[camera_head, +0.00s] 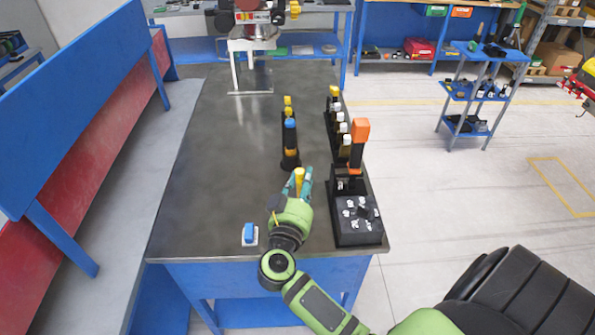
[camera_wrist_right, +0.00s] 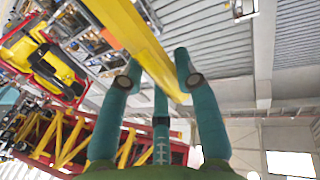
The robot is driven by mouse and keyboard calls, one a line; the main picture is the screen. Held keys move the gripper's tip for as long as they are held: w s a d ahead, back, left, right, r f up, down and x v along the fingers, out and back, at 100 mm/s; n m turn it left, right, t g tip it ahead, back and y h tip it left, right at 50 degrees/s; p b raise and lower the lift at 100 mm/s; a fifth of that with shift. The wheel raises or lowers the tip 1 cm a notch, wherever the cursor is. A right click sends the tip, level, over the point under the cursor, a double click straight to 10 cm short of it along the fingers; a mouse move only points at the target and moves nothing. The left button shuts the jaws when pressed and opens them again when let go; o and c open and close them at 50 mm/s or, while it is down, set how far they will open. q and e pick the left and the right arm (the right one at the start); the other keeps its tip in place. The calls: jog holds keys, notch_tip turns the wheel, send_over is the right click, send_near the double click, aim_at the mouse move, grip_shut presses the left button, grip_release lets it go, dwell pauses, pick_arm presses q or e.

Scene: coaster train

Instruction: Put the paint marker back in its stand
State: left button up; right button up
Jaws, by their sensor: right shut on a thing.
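My right gripper (camera_head: 303,183) is over the front part of the dark table, its teal fingers shut on a yellow paint marker (camera_head: 299,174). In the right wrist view the yellow marker (camera_wrist_right: 140,45) runs slanting between the fingers (camera_wrist_right: 160,85). A narrow black stand (camera_head: 290,161) lies just beyond the gripper, with yellow-, blue- and orange-topped items in a row. I cannot tell which slot in it is free. The marker's lower end is hidden by the gripper. My left gripper is out of view.
Right of the gripper is a black rack with white-capped bottles (camera_head: 339,127), an orange-topped black tool (camera_head: 358,150) and a black block with white marks (camera_head: 352,232). A blue button (camera_head: 249,234) sits front left. The table's left half (camera_head: 220,150) is clear.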

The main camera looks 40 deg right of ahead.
jog(key=shift+w+a+f, duration=0.1)
jog(key=shift+w+a, duration=0.15)
jog(key=shift+w, duration=0.15)
jog(key=shift+w+a+f+y, duration=0.15)
jog(key=shift+f+y, duration=0.1)
jog(key=shift+y, duration=0.15)
jog(key=shift+f+b, duration=0.3)
jog(key=shift+f, duration=0.1)
notch_tip(320, 180, down, 4)
jog(key=b, duration=0.4)
jog(key=shift+f, duration=0.2)
jog(key=shift+r, duration=0.1)
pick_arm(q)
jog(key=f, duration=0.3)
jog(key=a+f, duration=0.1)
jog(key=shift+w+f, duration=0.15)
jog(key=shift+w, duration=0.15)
pick_arm(e)
jog(key=shift+r, duration=0.1)
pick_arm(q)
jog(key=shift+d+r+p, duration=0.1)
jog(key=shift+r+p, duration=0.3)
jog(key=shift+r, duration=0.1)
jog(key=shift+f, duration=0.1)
pick_arm(e)
jog(key=shift+f, duration=0.3)
